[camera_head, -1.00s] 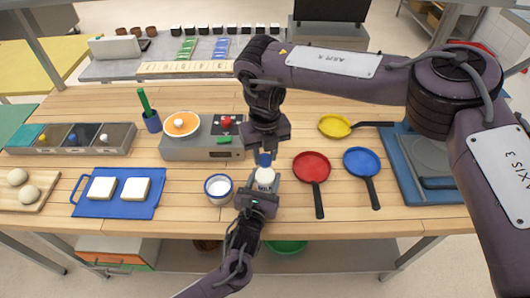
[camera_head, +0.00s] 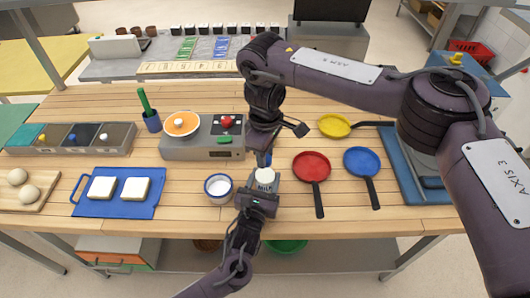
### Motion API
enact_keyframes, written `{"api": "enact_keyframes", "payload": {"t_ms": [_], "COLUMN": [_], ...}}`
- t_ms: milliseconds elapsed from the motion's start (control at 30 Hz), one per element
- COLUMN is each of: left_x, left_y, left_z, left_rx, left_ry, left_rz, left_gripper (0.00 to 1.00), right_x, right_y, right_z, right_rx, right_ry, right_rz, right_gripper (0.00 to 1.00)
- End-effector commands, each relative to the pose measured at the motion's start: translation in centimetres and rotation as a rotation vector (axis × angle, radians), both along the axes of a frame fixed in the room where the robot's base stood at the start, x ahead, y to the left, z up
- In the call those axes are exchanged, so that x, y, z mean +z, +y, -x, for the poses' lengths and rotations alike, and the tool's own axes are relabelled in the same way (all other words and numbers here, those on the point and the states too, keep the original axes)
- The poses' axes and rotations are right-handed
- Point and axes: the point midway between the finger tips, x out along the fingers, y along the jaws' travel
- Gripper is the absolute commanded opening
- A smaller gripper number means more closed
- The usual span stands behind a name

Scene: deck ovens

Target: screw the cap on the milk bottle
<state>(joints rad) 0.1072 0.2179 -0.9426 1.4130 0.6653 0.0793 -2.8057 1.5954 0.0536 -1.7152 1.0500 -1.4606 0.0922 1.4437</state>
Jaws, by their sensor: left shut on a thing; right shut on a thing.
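The white milk bottle (camera_head: 264,177) stands upright near the front edge of the wooden table, in the middle of the view. My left gripper (camera_head: 262,188) comes from the front and is shut on the bottle. My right gripper (camera_head: 266,152) points down from above and is shut on the blue cap (camera_head: 267,161). The cap is right at the top of the bottle, in line with its neck. I cannot tell whether it touches the neck or how the threads sit, as the gripper covers much of it.
A white bowl with a blue rim (camera_head: 218,187) stands close left of the bottle. A red pan (camera_head: 311,167) and a blue pan (camera_head: 362,161) lie to the right, a yellow pan (camera_head: 334,126) behind.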

Motion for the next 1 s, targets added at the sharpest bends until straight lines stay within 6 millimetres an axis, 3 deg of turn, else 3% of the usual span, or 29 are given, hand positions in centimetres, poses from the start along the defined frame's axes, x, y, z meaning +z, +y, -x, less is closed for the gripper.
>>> {"api": "enact_keyframes", "payload": {"t_ms": [100, 233, 267, 433, 733, 1000], "left_x": [0.0, 0.0, 0.0, 0.0, 0.0, 0.0], "left_y": [-0.1, -0.1, -0.1, -0.1, -0.1, 0.0], "left_z": [0.1, 0.1, 0.1, 0.1, 0.0, 0.0], "left_rx": [-0.003, -0.003, -0.003, -0.002, -0.001, 0.000], "left_ry": [0.000, 0.000, 0.000, 0.000, 0.000, 0.000], "left_rz": [0.001, 0.001, 0.001, 0.001, 0.001, 0.000], "left_gripper": [0.00, 0.00, 0.00, 0.00, 0.00, 0.00], "right_x": [0.0, 0.0, 0.0, 0.0, 0.4, 3.8], "right_y": [0.0, 0.0, 0.0, 0.0, 0.0, 0.0], "right_z": [-0.1, -0.1, -0.1, -0.1, -0.1, -0.1], "right_rx": [-0.190, -0.175, -0.174, -0.173, -0.170, -0.169], "right_ry": [-0.003, -0.004, -0.004, -0.003, -0.003, -0.005], "right_rz": [-0.002, -0.001, -0.001, -0.001, -0.001, 0.000], "right_gripper": [0.02, 0.02, 0.31, 0.51, 0.51, 0.51]}}
